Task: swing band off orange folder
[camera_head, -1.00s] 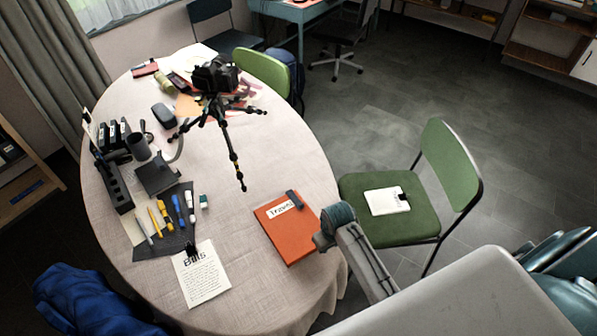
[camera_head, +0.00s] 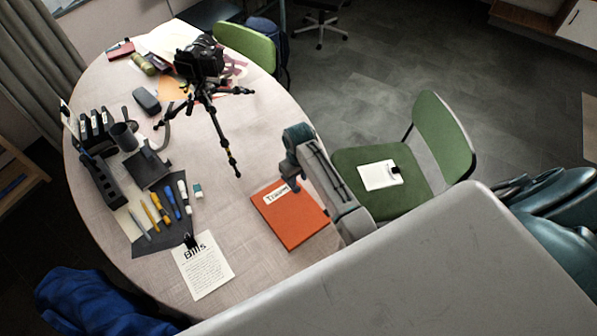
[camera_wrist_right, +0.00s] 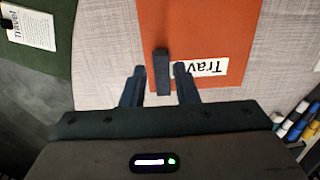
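The orange folder (camera_head: 298,224) lies flat on the table near its right edge, with a white label reading "Trav…". It also shows in the right wrist view (camera_wrist_right: 198,30). The dark band (camera_wrist_right: 162,70) is a short narrow strip at the folder's edge beside the label. My right gripper (camera_head: 291,178) is over the folder's far edge and hides the band in the head view. In the wrist view its two fingers (camera_wrist_right: 160,78) are apart, one on each side of the band, with a gap on both sides. My left gripper is not in view.
A black camera on a tripod (camera_head: 205,95) stands behind the folder. The Bills sheet (camera_head: 202,266), markers (camera_head: 162,206) and a small eraser-like block (camera_head: 197,190) lie to the left.

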